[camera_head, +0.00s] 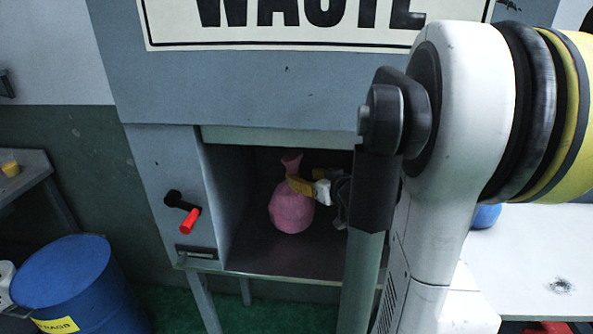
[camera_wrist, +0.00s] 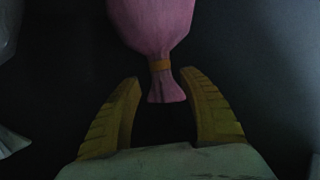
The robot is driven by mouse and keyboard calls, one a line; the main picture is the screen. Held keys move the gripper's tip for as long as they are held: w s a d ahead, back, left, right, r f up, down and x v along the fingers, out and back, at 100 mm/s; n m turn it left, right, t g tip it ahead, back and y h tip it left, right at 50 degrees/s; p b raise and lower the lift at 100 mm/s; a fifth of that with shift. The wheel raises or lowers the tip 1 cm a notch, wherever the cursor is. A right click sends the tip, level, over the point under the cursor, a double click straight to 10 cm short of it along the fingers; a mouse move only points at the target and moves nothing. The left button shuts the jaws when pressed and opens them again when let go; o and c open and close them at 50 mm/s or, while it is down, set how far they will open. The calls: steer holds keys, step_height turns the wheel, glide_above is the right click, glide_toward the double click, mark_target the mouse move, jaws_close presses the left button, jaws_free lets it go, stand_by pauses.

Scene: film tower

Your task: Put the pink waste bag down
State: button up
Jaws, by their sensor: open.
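The pink waste bag (camera_head: 290,208) stands upright on the floor of an open waste compartment (camera_head: 250,262) under the waste sign. Its tied neck points up. My gripper (camera_head: 305,186) is inside the compartment at the height of the bag's neck. In the wrist view the bag (camera_wrist: 155,25) shows its orange tie and flared end. My gripper's yellow fingers (camera_wrist: 163,105) are spread apart, one on each side of the flared end, with gaps between them and the bag. My arm hides the right part of the compartment in the head view.
A red-handled lever (camera_head: 188,218) sits on the panel left of the opening. A blue barrel (camera_head: 70,275) stands at lower left, by a side table (camera_head: 30,172). A white table (camera_head: 545,250) is at right. The compartment's side walls and top edge surround my gripper.

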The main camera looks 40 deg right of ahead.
steer(key=d+v, duration=0.1)
steer(key=v, duration=0.3)
steer(key=a+n+g+y, duration=0.2)
steer(key=a+g+y, duration=0.15)
steer(key=a, duration=1.75)
steer(key=s+a+f+g, duration=0.1)
steer(key=s+a+g, duration=0.2)
steer(key=s+a, duration=0.6)
steer(key=a+p, duration=0.1)
steer(key=a, duration=0.2)
steer(key=shift+s, duration=0.25)
steer(key=shift+a+f+h, duration=0.1)
steer(key=shift+h, duration=0.15)
steer(key=shift+c, duration=0.2)
